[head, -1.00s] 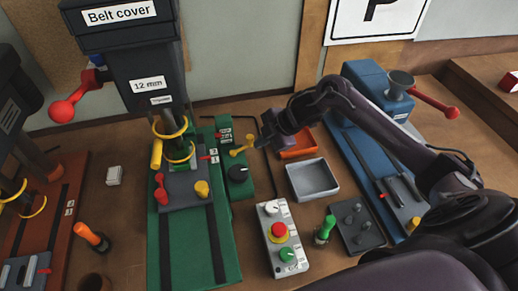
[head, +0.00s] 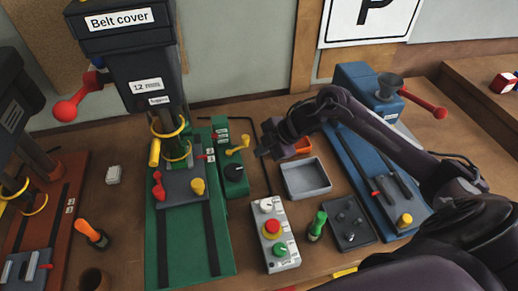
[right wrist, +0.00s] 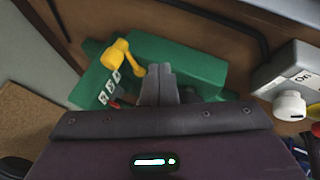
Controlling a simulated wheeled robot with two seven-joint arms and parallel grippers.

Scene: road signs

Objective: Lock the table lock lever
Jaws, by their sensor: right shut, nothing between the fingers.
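A yellow lever (head: 238,145) with a round knob sits on the narrow green box beside the green drill press. It also shows in the right wrist view (right wrist: 122,52), on the green block's labelled end. I cannot read its labels or tell whether this is the table lock lever. A red lever (head: 158,185) stands at the left edge of the press's grey table (head: 178,190). My right gripper (head: 260,153) is shut and empty, just right of the yellow lever and apart from it in the head view. Its closed fingertips (right wrist: 160,72) show over the green block. My left gripper is out of view.
A grey control box (head: 272,232) with a red button stands in front of my right gripper. A blue machine (head: 365,90) stands beyond.

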